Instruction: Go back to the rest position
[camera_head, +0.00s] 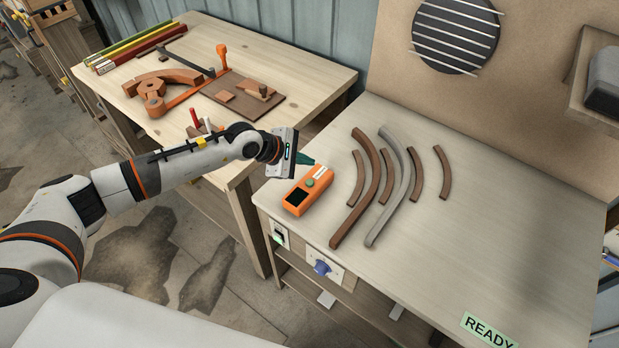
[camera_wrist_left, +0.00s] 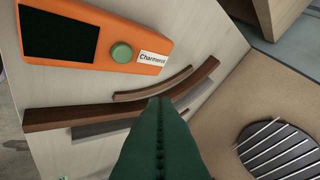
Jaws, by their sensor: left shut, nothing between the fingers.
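My left gripper (camera_head: 303,159) has dark green fingers and is shut and empty. It hovers near the far left part of the workbench, just above and behind the orange device in the head view. Its shut green fingers (camera_wrist_left: 160,140) fill the lower middle of the left wrist view. The orange device (camera_head: 307,190) has a dark screen, a green button and a white label; it also shows in the left wrist view (camera_wrist_left: 140,66). My right gripper is not in view.
A long brown curved strip (camera_head: 369,185) and a grey one (camera_head: 400,180) lie on the workbench (camera_head: 480,240) with several short brown curved pieces. A wooden table (camera_head: 330,80) at the left holds tools. A round grille (camera_head: 457,35) is on the back panel.

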